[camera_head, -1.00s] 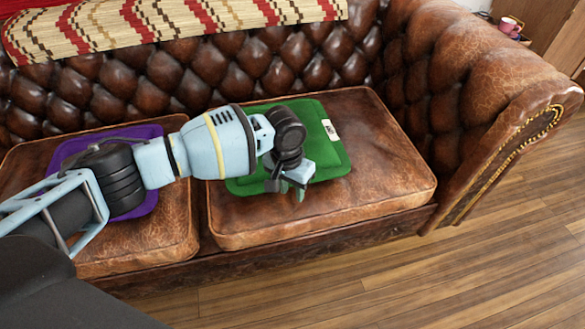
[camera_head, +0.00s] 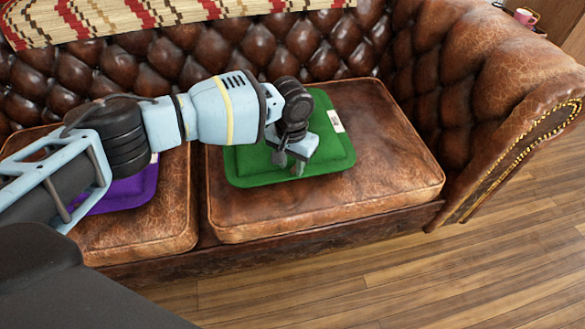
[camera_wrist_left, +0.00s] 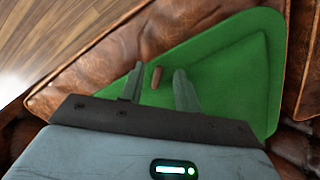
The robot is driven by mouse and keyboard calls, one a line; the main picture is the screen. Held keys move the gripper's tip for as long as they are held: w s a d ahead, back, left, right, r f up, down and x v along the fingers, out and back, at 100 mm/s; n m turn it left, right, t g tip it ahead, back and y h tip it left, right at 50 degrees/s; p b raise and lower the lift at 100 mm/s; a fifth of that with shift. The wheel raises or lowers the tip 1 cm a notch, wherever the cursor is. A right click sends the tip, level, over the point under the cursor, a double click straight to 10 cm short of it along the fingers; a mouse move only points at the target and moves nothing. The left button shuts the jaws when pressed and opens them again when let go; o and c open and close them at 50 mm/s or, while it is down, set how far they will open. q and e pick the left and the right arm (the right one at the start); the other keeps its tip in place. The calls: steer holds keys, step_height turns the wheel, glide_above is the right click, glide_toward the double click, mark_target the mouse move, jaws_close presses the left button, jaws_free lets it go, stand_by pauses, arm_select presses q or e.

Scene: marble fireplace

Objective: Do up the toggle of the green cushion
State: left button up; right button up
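The green cushion (camera_head: 325,158) lies flat on the right seat of the brown leather sofa, with a white label (camera_head: 336,121) near its right edge. My left gripper (camera_head: 289,164) is over the cushion's front part, pointing down at it. In the left wrist view, a small brown toggle (camera_wrist_left: 157,77) shows against the green cushion (camera_wrist_left: 230,75). It lies in the gap between the two fingers of my left gripper (camera_wrist_left: 158,88), which are apart, with no visible contact. My left arm hides part of the cushion in the head view. My right gripper is not in view.
A purple cushion (camera_head: 130,190) lies on the left seat, partly under my left arm. The tufted backrest (camera_head: 240,55) and right armrest (camera_head: 500,85) bound the seat. A patterned throw (camera_head: 150,14) covers the backrest top. The seat leather (camera_head: 390,150) right of the green cushion is bare.

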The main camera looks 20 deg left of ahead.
arm_select(q)
steer(key=shift+f, duration=0.9)
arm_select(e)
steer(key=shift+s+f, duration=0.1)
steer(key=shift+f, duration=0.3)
arm_select(q)
steer(key=shift+c, duration=0.2)
jaws_close()
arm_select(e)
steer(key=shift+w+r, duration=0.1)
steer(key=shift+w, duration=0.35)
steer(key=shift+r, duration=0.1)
